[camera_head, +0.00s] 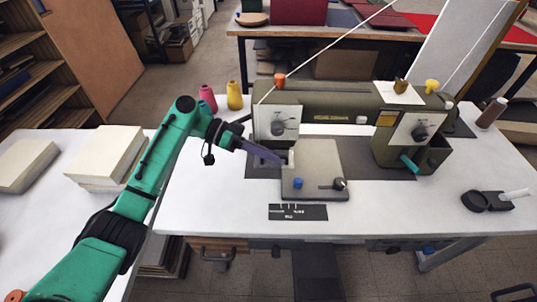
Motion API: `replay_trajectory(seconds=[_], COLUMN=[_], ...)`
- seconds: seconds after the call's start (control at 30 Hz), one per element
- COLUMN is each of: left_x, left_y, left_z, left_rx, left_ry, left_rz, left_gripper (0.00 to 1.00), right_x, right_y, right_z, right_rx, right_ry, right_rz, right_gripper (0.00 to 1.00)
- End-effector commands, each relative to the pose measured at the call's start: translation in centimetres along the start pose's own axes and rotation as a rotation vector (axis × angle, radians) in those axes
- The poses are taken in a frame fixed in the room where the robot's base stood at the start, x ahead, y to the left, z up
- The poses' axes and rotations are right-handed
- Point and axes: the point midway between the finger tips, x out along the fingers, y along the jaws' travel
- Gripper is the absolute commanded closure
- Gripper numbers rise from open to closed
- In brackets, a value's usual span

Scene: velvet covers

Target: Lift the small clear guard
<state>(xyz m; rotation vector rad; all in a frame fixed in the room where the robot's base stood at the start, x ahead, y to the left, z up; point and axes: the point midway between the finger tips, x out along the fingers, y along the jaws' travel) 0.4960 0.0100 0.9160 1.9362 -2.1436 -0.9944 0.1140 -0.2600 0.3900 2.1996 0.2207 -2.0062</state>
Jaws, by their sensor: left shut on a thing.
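The olive-green sewing machine (335,108) stands on the white table. My left gripper (280,160) reaches in from the left to the lower front of the machine's left head, just above the bed plate (316,160). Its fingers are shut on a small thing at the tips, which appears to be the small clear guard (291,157). The guard is pale, tiny and partly hidden by the fingers, so its exact tilt and height cannot be told. My right gripper is not in view.
Pink (207,97) and yellow (234,95) thread cones stand behind my left arm. A blue knob (298,183) and a dark knob (339,184) sit on the bed plate. A black labelled strip (298,212) lies in front.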

Motion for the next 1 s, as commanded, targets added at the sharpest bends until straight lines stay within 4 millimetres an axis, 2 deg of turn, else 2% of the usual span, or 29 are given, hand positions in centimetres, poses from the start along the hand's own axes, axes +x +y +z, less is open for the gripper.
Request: replay_trajectory(seconds=[0.23, 0.27, 0.57, 0.67, 0.77, 1.0], left_x=[0.0, 0.0, -0.1, -0.8, -2.6, -9.7], left_y=[0.0, 0.0, 0.0, -0.1, -0.2, -0.3], left_z=[-0.1, -0.1, 0.0, 0.1, 0.2, 0.2], left_rx=[0.001, 0.001, 0.001, 0.001, 0.001, 0.002], left_ry=[0.002, 0.002, 0.001, 0.0, 0.002, 0.004], left_rz=[-0.002, -0.002, -0.002, -0.003, -0.004, -0.006], left_gripper=[1.0, 0.76, 0.75, 0.75, 0.75, 0.75], right_x=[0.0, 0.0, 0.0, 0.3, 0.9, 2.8], right_y=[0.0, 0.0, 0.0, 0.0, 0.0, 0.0], right_z=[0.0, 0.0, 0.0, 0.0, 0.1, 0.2], right_rx=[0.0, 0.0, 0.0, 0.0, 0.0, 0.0], right_ry=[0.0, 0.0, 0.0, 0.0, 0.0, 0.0], right_rz=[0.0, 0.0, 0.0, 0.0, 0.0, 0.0], right_gripper=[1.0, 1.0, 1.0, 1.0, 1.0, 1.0])
